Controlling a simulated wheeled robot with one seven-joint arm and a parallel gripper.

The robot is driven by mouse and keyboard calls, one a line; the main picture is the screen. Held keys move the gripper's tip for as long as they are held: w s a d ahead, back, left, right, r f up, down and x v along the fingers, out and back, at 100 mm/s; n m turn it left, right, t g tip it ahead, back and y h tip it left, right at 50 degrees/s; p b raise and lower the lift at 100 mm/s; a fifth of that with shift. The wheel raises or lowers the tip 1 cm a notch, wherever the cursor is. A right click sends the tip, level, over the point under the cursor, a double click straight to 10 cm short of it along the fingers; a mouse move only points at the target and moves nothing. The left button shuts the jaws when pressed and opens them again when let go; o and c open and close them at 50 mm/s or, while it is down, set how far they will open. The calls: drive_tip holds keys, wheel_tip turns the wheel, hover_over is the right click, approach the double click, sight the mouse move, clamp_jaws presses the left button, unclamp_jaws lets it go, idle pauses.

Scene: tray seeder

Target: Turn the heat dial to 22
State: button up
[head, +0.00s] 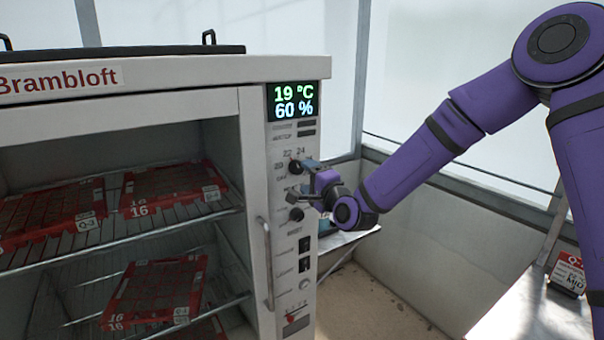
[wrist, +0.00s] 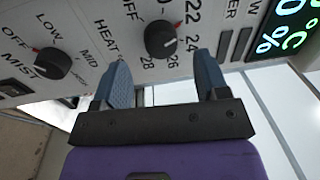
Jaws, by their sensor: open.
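The heat dial (wrist: 160,39) is a round black knob on the cabinet's control panel. In the wrist view a red mark shows at its upper right edge, on the side toward the printed 22; its exact setting is hard to tell. The dial also shows in the head view (head: 296,167), partly behind a finger. My gripper (wrist: 164,72) is open, its two blue-grey fingers apart, with the dial lying just beyond the gap between the fingertips. I cannot tell whether either finger touches it. In the head view my gripper (head: 304,182) is close to the panel.
The mist dial (head: 296,214) sits below the heat dial, with switches (head: 304,245) further down. The display (head: 292,102) above reads 19 °C and 60 %. A vertical door handle (head: 268,262) stands left of the panel. Red trays (head: 172,183) lie on the shelves.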

drive_tip(key=v, duration=0.6)
drive_tip(key=shift+s, duration=0.25)
drive_tip(key=shift+d, duration=0.15)
